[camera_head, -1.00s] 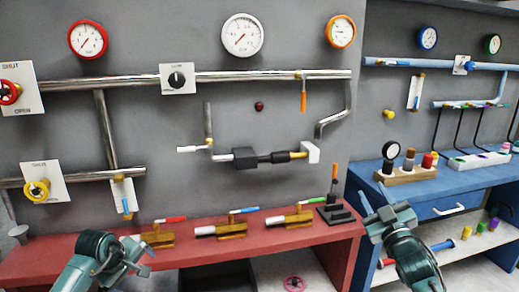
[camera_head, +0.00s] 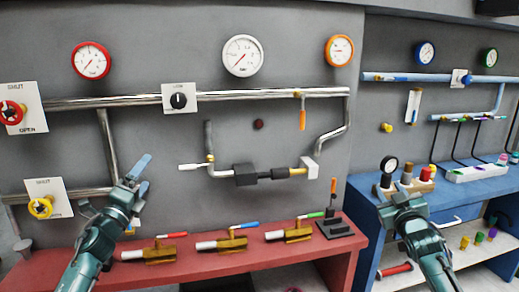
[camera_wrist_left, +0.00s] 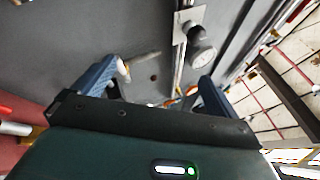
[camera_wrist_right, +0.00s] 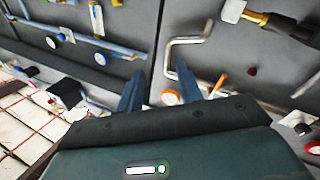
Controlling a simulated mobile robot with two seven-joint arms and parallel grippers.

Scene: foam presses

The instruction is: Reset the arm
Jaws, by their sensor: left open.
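My left gripper (camera_head: 141,176) is raised in front of the grey wall, left of the middle, above the back of the red bench. It is open, with a wide empty gap between its blue-grey fingers in the left wrist view (camera_wrist_left: 158,92). My right gripper (camera_head: 404,192) is in front of the blue bench, just below the small black-and-white gauge. In the right wrist view its fingers (camera_wrist_right: 160,85) stand apart with nothing between them. Neither gripper appears to touch anything.
The red bench (camera_head: 215,262) carries several brass valves with coloured levers. The blue bench (camera_head: 358,205) holds a wooden stand (camera_head: 425,183) with pegs close to my right gripper. Steel pipes (camera_head: 240,95), red and yellow valve wheels and gauges cover the wall.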

